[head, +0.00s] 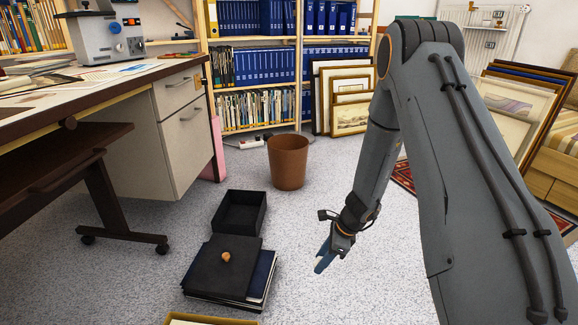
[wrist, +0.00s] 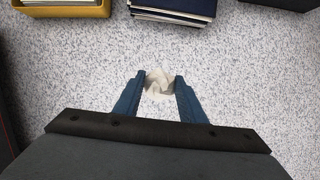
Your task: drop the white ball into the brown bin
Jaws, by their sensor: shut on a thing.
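The white ball (wrist: 159,84) looks like crumpled paper and sits between the two blue fingertips of my gripper (wrist: 160,79) in the wrist view. The fingers are shut on it. In the head view my gripper (head: 322,264) points down over the carpet, right of the stack of books, and I cannot make out the ball there. The brown bin (head: 287,165) stands upright on the floor in front of the shelves, farther back and a little left of my gripper. The bin is not in the wrist view.
A black open box (head: 232,222) and a stack of dark books (head: 210,283) with a small brown object (head: 226,257) on top lie left of my gripper. A yellow box (wrist: 62,9) is nearby. Framed prints (head: 515,110) lean at right. Carpet between gripper and bin looks clear.

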